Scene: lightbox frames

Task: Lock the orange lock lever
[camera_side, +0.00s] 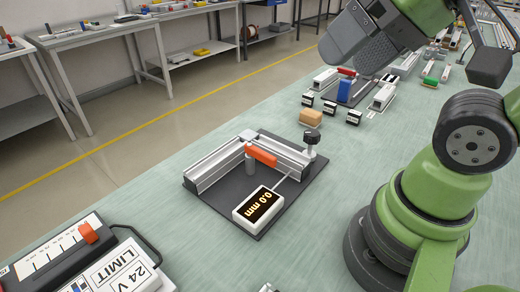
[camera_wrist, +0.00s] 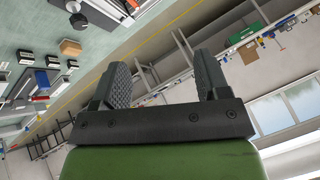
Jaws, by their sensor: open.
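The orange lock lever (camera_side: 261,156) is in the side view, on a light metal corner frame (camera_side: 215,167) fixed to a dark plate (camera_side: 217,201). It lies along the inner side of the frame's right-hand rail, above a grey cylindrical post. A white display box (camera_side: 258,208) on the plate reads 0.0 mm. My gripper (camera_side: 352,48) is high at the top of the side view, well away from the lever and up to its right. In the wrist view my gripper (camera_wrist: 163,78) has its fingers wide apart with nothing between them. The lever is not visible there.
A black knob (camera_side: 311,138) stands at the frame's right end. A tan block (camera_side: 311,117) and several small black blocks lie behind. A box with an orange-red slider (camera_side: 88,232) and a LIMIT 24 V box (camera_side: 121,268) are front left. Bare table lies left of the plate.

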